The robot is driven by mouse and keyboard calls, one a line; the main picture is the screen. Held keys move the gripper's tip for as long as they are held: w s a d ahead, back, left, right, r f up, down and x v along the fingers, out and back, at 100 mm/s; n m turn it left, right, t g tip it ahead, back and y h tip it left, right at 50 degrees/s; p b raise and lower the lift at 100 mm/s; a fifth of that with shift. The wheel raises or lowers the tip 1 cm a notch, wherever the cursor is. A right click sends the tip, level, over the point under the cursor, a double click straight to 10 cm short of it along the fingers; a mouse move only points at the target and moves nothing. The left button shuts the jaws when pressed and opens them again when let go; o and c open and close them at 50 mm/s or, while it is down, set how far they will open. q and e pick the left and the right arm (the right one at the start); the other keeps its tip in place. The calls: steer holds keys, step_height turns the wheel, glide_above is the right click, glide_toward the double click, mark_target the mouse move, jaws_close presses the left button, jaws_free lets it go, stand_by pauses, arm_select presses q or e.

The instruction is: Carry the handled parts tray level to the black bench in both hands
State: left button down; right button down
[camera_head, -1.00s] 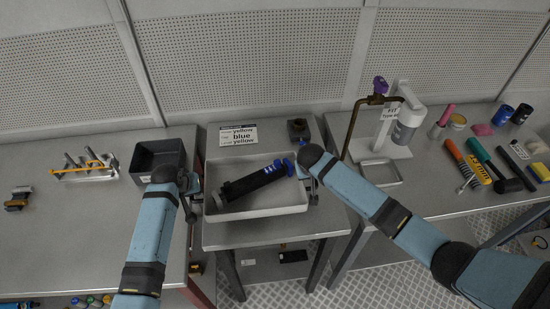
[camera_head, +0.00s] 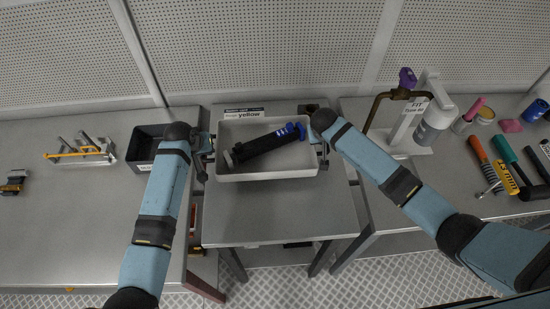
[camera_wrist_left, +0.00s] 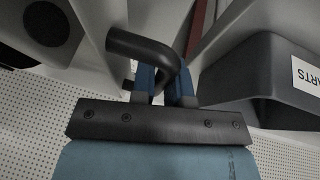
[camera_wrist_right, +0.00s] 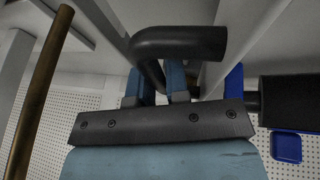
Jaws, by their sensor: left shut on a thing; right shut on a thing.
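The pale handled tray (camera_head: 268,174) is in the middle of the head view, over a grey stand (camera_head: 280,215). It looks level and seems a little above the stand top, though the gap is hard to judge. A black cylinder with blue fittings (camera_head: 268,145) lies slantwise in it. My left gripper (camera_head: 207,145) is shut on the tray's left handle, a dark bar in the left wrist view (camera_wrist_left: 145,47). My right gripper (camera_head: 321,147) is shut on the right handle, also in the right wrist view (camera_wrist_right: 180,43). I cannot make out a black bench.
A dark parts bin (camera_head: 140,165) stands close left of the tray. A brown bent pipe (camera_head: 374,108) and a white bottle stand (camera_head: 405,143) are on the right bench. A sign (camera_head: 243,113) and a small dark block (camera_head: 309,108) are behind the tray. The stand's front is clear.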

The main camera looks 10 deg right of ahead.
arm_select(q)
steer(key=shift+f, duration=0.15)
arm_select(e)
steer(key=shift+d+f, duration=0.1)
